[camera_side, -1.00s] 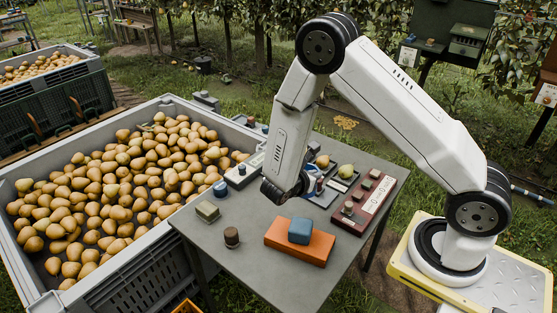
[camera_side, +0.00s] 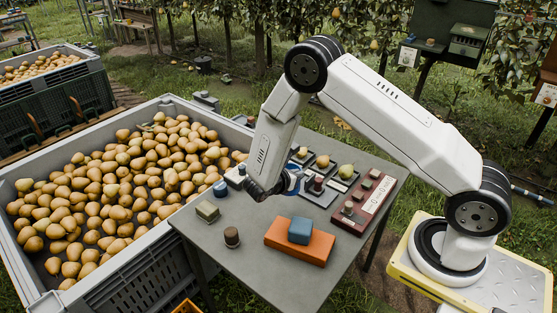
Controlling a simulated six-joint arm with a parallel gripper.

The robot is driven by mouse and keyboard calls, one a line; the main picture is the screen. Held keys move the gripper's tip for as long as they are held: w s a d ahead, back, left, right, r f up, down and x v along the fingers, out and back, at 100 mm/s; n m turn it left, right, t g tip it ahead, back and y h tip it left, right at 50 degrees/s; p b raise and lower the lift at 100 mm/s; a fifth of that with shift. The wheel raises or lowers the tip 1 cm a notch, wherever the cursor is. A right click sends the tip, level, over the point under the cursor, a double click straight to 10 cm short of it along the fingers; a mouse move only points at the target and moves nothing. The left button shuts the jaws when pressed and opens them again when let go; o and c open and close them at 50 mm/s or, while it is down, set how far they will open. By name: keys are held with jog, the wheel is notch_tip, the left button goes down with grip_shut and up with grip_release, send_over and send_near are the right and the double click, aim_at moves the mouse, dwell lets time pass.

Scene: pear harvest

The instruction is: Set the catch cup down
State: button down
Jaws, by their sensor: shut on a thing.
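My gripper (camera_side: 276,184) is over the left middle of the grey table (camera_side: 262,212), next to the white device. It is shut on a small blue and white object (camera_side: 293,181), which I take to be the catch cup. The cup shows only in part, at the right of the dark gripper end; its rest is hidden. I cannot tell whether its bottom touches the table.
A grey tray (camera_side: 318,198) with small items lies right of the cup, near a red-brown board (camera_side: 345,219). An orange block (camera_side: 312,246) bears a blue block (camera_side: 300,230). An olive block (camera_side: 207,210) and brown cylinder (camera_side: 232,237) stand left. Pears fill the bin (camera_side: 120,264).

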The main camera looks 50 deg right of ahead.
jog(key=w, duration=0.1)
jog(key=w+f, duration=0.1)
jog(key=w, duration=0.1)
jog(key=shift+w+d+f, duration=0.1)
jog(key=shift+d+f, duration=0.15)
jog(key=shift+d, duration=0.15)
jog(key=w+d+f, duration=0.1)
jog(key=w+f, duration=0.3)
jog(key=f, duration=0.1)
jog(key=shift+w+f, duration=0.15)
jog(key=shift+f, duration=0.05)
jog(key=shift+w+f, duration=0.2)
jog(key=shift+f, duration=1.5)
jog(key=shift+f, duration=0.15)
jog(key=c, duration=0.8)
grip_release()
